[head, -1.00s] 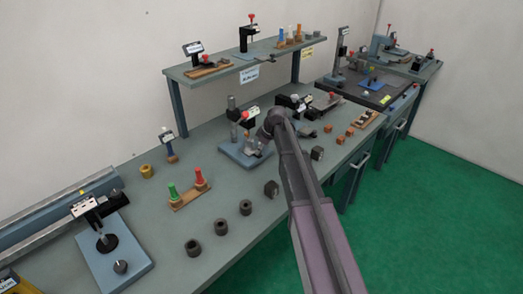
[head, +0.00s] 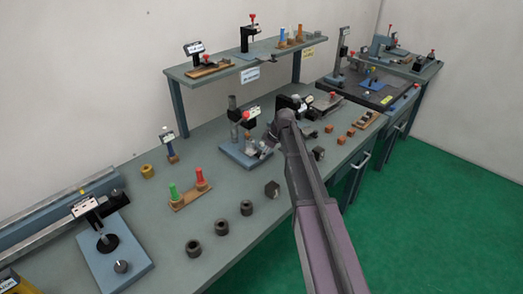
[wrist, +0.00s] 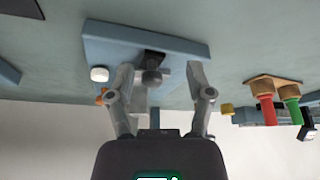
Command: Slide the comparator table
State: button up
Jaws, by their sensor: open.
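The comparator stand has a blue base (head: 233,155), a grey column (head: 232,112) and a red-topped indicator with a white display. It stands mid-bench in the head view, partly behind my arm. The knob appears between my spread fingers, with gaps on both sides; contact is not visible. My gripper is open and also shows, small and partly hidden, at the stand in the head view (head: 264,147).
A wooden rack (head: 190,198) with green and red plugs stands left of the stand. Several dark rings and nuts (head: 221,226) lie along the front edge. A shelf (head: 225,69) runs behind. Another gauge stand with a blue base (head: 130,262) is at lower left.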

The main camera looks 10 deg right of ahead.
jog(key=shift+s+d+r+p, duration=0.7)
jog(key=shift+s+r+p, duration=0.15)
jog(key=shift+s+r, duration=0.05)
jog(key=s+d+r+n+g+h+p, duration=0.1)
jog(key=s+r+n+g+h+p, duration=0.1)
jog(key=r+p, duration=1)
jog(key=shift+s+d+n+h+p, duration=0.45)
jog(key=shift+n+h+p, duration=0.2)
jog(key=shift+n+h, duration=0.5)
jog(key=shift+s, duration=0.1)
jog(key=shift+a+f, duration=0.1)
jog(key=s+a+f+m+b, duration=0.1)
jog(key=s+f+m+b, duration=0.1)
jog(key=s+m, duration=0.6)
jog(key=s+a+f+m+b, duration=0.1)
jog(key=s+f+m+b, duration=0.2)
jog(key=s+m, duration=0.5)
jog(key=s, duration=0.8)
jog(key=shift+s+a, duration=0.35)
